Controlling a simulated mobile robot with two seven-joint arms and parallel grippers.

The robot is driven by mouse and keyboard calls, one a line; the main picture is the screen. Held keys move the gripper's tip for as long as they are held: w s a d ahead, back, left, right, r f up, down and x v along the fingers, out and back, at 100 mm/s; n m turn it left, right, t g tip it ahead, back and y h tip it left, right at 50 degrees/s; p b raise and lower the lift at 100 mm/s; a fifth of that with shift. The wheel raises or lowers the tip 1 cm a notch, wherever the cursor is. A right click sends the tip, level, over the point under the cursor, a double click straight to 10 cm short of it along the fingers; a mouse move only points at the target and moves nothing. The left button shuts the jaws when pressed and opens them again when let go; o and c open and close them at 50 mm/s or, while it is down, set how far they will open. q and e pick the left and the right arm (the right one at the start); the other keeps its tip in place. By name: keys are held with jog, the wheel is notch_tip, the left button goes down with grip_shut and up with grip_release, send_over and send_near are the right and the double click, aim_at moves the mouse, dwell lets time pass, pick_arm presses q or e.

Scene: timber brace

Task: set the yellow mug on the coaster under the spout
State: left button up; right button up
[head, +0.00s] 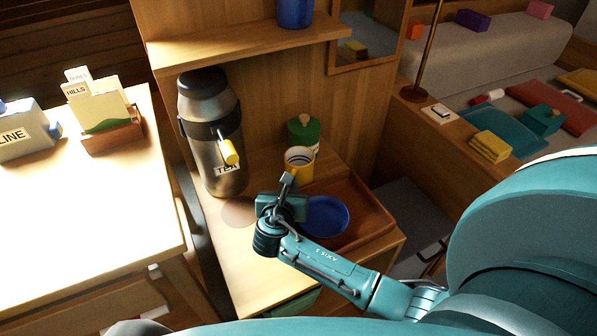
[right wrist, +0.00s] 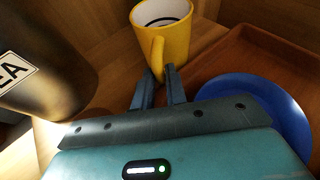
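The yellow mug (head: 299,160) is upright near the back left edge of the wooden tray; it also shows in the right wrist view (right wrist: 172,38), its handle towards me. My right gripper (head: 288,180) has its fingertips (right wrist: 159,70) on either side of the handle, with a narrow gap that the handle fills. I cannot tell whether the mug's base touches the surface. The round tan coaster (head: 237,213) lies flat on the counter at the foot of the steel tea dispenser (head: 211,120), below its yellow-handled spout (head: 228,150), partly hidden by my gripper. My left gripper is out of view.
The wooden tray (head: 372,222) holds a blue dish (head: 335,217) right of my gripper. A green canister (head: 304,133) stands behind the mug. The dispenser, also in the right wrist view (right wrist: 42,75), is left of the mug. A shelf (head: 245,45) overhangs the back.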

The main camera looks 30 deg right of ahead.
grip_shut()
jog(key=shift+r, duration=0.1)
